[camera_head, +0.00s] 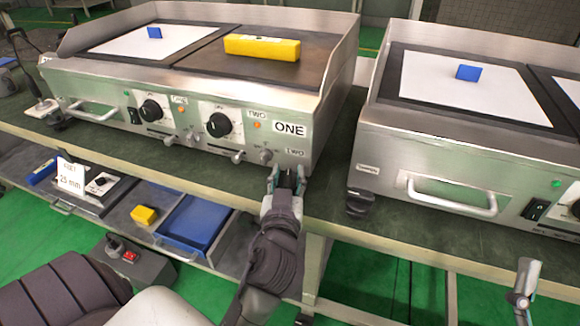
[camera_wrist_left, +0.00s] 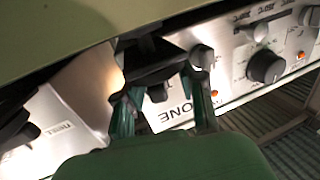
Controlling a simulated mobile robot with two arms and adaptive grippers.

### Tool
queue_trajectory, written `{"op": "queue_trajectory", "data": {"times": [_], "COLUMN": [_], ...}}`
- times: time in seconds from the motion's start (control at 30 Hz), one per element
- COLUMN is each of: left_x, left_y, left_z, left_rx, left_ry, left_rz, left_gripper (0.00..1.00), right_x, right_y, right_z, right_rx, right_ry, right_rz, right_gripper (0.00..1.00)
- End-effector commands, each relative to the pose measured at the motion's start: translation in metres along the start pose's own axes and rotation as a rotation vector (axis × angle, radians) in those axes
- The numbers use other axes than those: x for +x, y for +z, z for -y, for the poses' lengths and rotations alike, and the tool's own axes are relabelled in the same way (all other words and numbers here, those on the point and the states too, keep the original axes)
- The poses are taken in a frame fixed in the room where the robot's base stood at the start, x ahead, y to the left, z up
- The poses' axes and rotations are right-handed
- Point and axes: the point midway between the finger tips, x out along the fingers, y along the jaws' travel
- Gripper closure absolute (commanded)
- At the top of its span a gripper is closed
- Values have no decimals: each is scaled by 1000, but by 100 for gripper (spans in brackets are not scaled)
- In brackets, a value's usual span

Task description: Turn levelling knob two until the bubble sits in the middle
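The griddle marked ONE (camera_head: 202,70) stands on the bench with a yellow block-shaped level (camera_head: 262,47) on its dark plate. The level's bubble is too small to read. A small TWO label is at the griddle's lower right front. My left gripper (camera_head: 288,178) is below that corner. In the left wrist view, its green fingers (camera_wrist_left: 165,100) stand apart around a black foot-like knob (camera_wrist_left: 150,62), with a gap beside the right finger; contact cannot be told. A silver knob (camera_wrist_left: 202,57) is just beyond the right fingertip. My right gripper (camera_head: 525,285) shows only partly at lower right.
A second griddle (camera_head: 470,155) stands to the right, with a black foot (camera_head: 360,202) near the bench edge. Under the bench is a shelf with a blue tray (camera_head: 192,225) and a yellow block (camera_head: 144,215). A narrow gap separates the griddles.

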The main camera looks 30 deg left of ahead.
Motion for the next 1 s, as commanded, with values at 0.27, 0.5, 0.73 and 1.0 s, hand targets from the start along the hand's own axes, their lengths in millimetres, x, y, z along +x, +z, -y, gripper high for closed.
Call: {"op": "queue_trajectory", "data": {"times": [0.27,0.5,0.73,1.0], "left_x": [0,0,0,1], "left_y": [0,0,-1,-2], "left_z": [0,0,0,0], "left_rx": [0,0,1,6], "left_ry": [0,0,15,122], "left_rz": [0,0,0,2], "left_gripper": [69,100,100,100], "right_x": [0,0,1,-11], "right_y": [0,0,5,62], "right_z": [0,0,0,-9], "right_rx": [0,0,-1,-16], "right_ry": [0,0,1,19], "right_rz": [-1,-1,38,406], "right_gripper": [32,32,32,32]}}
